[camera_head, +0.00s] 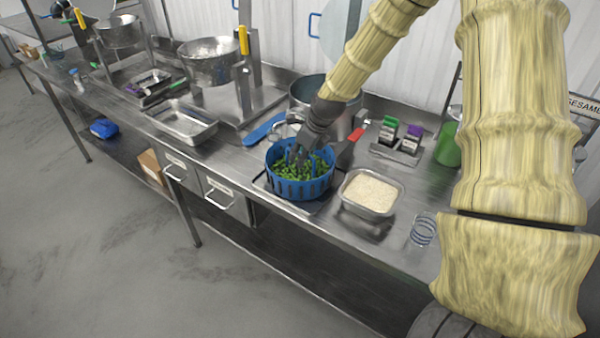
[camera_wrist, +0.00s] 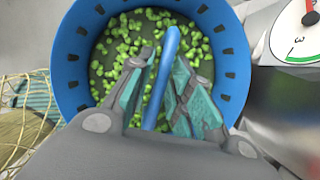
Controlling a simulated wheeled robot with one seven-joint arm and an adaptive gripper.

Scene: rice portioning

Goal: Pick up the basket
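The blue basket (camera_head: 299,188) stands on the steel counter and holds small green pieces. It also shows in the wrist view (camera_wrist: 66,62), with dark slots around its rim. A blue bar (camera_wrist: 166,62), which looks like the basket's handle, runs between my fingers. My gripper (camera_head: 300,157) reaches down over the basket's middle. In the wrist view my gripper (camera_wrist: 163,65) has both fingertips close in on the bar from either side, and they look shut on it. The lower parts of the fingers hide some of the green pieces.
A metal pan of rice (camera_head: 370,208) stands right of the basket, with a clear glass (camera_head: 423,230) beyond it. A large pot (camera_head: 345,118) is behind. An empty steel tray (camera_head: 183,124) lies to the left. A dial scale (camera_wrist: 297,35) is close by in the wrist view.

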